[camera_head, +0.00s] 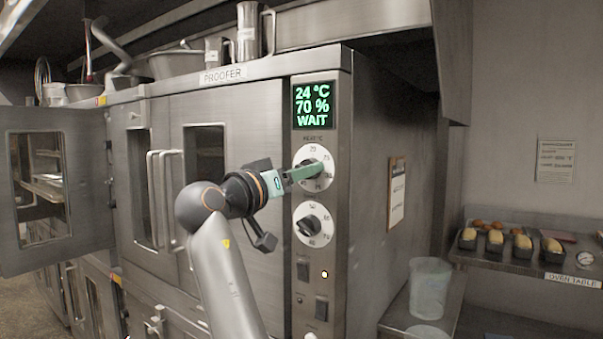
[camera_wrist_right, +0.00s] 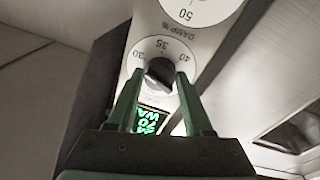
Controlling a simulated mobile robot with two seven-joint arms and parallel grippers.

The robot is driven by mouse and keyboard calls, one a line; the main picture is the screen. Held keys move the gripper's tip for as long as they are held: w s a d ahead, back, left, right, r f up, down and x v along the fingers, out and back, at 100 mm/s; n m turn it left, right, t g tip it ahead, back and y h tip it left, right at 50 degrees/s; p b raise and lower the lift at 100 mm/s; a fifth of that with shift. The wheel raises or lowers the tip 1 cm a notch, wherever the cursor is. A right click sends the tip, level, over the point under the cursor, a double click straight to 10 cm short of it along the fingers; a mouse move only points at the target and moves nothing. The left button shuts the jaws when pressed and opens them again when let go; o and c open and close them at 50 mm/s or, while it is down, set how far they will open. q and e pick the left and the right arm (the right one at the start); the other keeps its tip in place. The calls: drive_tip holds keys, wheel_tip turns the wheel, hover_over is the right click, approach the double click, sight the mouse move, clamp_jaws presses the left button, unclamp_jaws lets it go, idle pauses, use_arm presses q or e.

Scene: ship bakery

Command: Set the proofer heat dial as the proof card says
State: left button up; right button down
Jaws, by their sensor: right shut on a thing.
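The heat dial (camera_head: 327,154) is the upper white disc on the proofer's control panel. It also shows in the right wrist view, upside down (camera_wrist_right: 149,46), with 30, 35 and 40 readable. My right gripper (camera_head: 312,170) is shut on its dark knob (camera_wrist_right: 160,73), one finger on each side. The fingers hide part of the dial, and I cannot tell the exact setting. The display (camera_head: 314,105) reads 24 °C, 70 %, WAIT. A paper card (camera_head: 397,190) hangs on the proofer's side and another (camera_head: 555,161) on the back wall; their text is too small to read. My left gripper is not in view.
The damp dial (camera_head: 314,224) sits just below the heat dial, with switches and a lit lamp (camera_head: 324,274) under it. The proofer doors (camera_head: 150,190) have upright handles. A bucket (camera_head: 430,287) and the oven table (camera_head: 520,262) with loaf tins stand at the right.

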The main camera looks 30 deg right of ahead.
drive_tip(key=shift+c, duration=1.6)
unclamp_jaws()
drive_tip(key=b+v, duration=0.2)
drive_tip(key=v, duration=1)
drive_tip(key=shift+a, duration=0.25)
drive_tip(key=shift+s, duration=0.1)
